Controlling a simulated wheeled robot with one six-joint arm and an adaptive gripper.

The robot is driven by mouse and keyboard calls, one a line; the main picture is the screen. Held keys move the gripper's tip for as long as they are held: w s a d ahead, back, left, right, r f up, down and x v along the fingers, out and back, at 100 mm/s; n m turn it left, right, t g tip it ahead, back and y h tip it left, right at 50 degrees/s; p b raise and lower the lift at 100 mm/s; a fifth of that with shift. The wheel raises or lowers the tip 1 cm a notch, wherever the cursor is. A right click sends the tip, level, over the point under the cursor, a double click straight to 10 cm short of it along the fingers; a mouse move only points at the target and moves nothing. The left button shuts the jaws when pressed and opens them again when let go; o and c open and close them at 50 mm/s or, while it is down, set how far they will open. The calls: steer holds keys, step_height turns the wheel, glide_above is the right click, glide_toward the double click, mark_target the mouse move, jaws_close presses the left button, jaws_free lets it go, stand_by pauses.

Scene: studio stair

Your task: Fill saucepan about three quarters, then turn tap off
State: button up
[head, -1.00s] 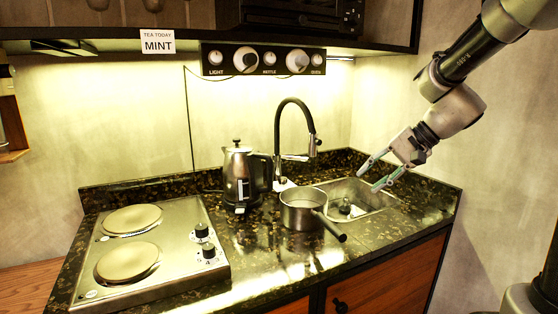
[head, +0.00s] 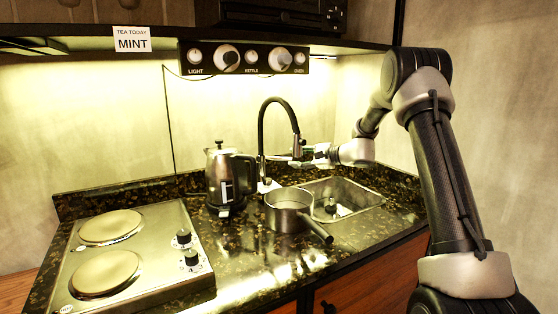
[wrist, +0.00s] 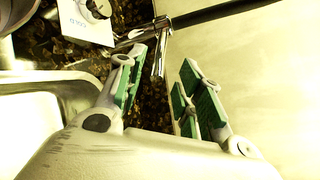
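The saucepan (head: 285,219) stands upright at the left edge of the sink, its dark handle pointing to the lower right. Its water level cannot be told. The black-necked tap (head: 261,140) arches up behind it, and I see no water stream. My gripper (head: 309,154) is level with the tap's chrome end, to its right. In the wrist view my gripper (wrist: 160,90) is open, its green-padded fingers apart. A chrome tap part (wrist: 158,62) lies just beyond and between the fingertips; contact cannot be told. Nothing is held.
The metal sink (head: 362,191) lies below my gripper, with a dark drain fitting in it. A kettle (head: 222,180) stands left of the tap. A two-plate hob (head: 150,270) fills the counter's left. A control panel (head: 245,59) hangs above.

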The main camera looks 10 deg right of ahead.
mark_target(288, 158)
steer(key=x, duration=0.6)
steer(key=shift+w+a+f, duration=0.1)
steer(key=shift+w+a, duration=0.05)
steer(key=shift+a, duration=0.2)
steer(key=shift+c, duration=0.2)
jaws_close()
